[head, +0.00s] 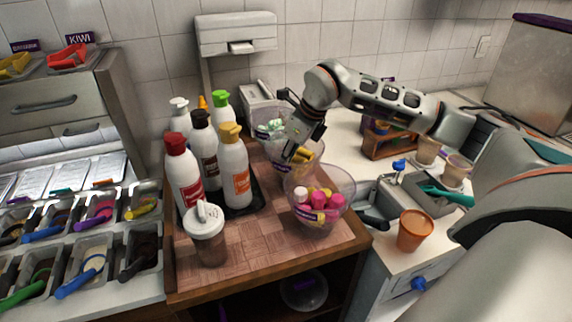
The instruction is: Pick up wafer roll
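My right gripper (300,143) points down over the clear bowls on the wooden cart. A yellow-tan piece (302,155), possibly a wafer roll, shows right at its fingertips, above or in the middle bowl (283,172). I cannot tell whether the fingers are closed on it. The gripper's own links hide part of this bowl. The front clear bowl (342,205) holds pink, white and yellow pieces. A back bowl (262,113) holds pale green and white pieces. My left gripper is out of view.
Several sauce bottles (237,172) stand on a dark tray left of the bowls. A lidded shaker (208,240) stands at the cart's front. An orange cup (415,231) is on the right counter. Topping bins with scoops (85,268) line the left.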

